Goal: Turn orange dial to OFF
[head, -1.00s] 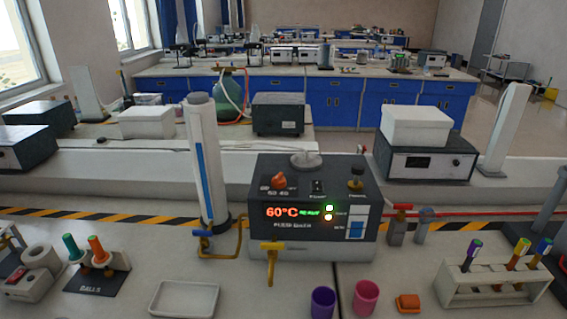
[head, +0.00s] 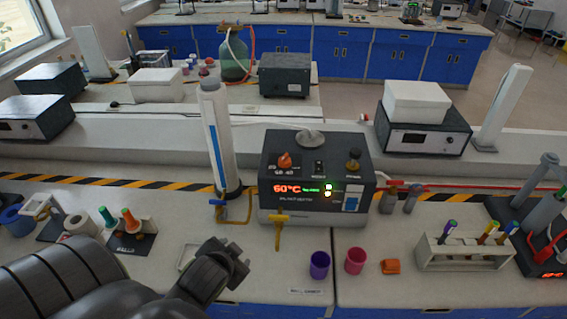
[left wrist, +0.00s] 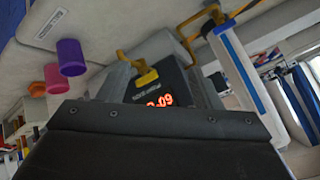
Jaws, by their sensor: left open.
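The orange dial (head: 285,161) sits on the left of the sloping top panel of a dark bath unit (head: 318,150). The small lettering by the dial is too fine to read. The unit's red display shows 60°C. My left gripper (head: 238,255) is open and empty over the bench, in front and to the left of the unit, well apart from the dial. The left wrist view shows the unit's display (left wrist: 160,101) past the gripper; the dial is not visible there. My right gripper is not in view.
A yellow-handled tap (head: 279,228) juts from the unit's front. A tall white column (head: 217,140) stands to its left. A purple cup (head: 319,264), pink cup (head: 355,261) and orange block (head: 390,267) stand in front. A tube rack (head: 470,250) is at right.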

